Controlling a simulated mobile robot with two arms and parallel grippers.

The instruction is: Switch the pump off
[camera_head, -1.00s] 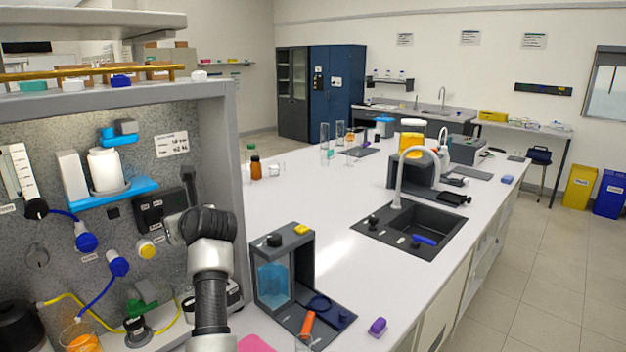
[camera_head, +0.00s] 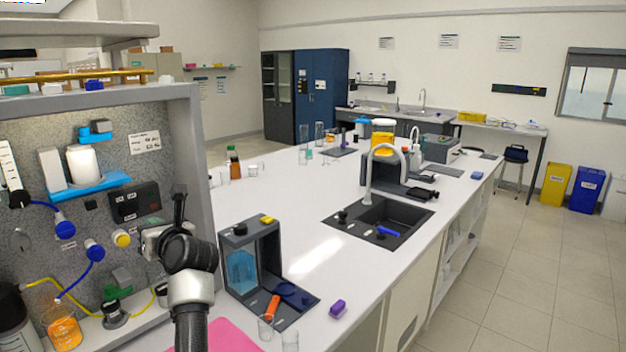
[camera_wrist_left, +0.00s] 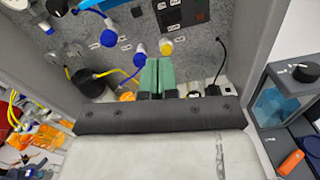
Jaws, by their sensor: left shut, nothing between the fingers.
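A black box (camera_head: 135,202) with small pale labels is mounted on the speckled back panel in the head view. It also shows at the top of the left wrist view (camera_wrist_left: 183,14), with a small red mark. I cannot tell for certain whether it is the pump or its switch. My left arm comes up in front of the panel, right of the yellow knob (camera_head: 121,238). In the left wrist view, my left gripper (camera_wrist_left: 157,78) has its green fingers together and empty, below the yellow knob and apart from the box. My right gripper is out of view.
Blue knobs (camera_head: 65,229) with blue tubing sit left of the box. A flask of orange liquid (camera_head: 64,334) stands below. A dark frame with a blue tank (camera_head: 241,272) stands right of my arm. The panel's grey side wall (camera_head: 203,165) rises beside it.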

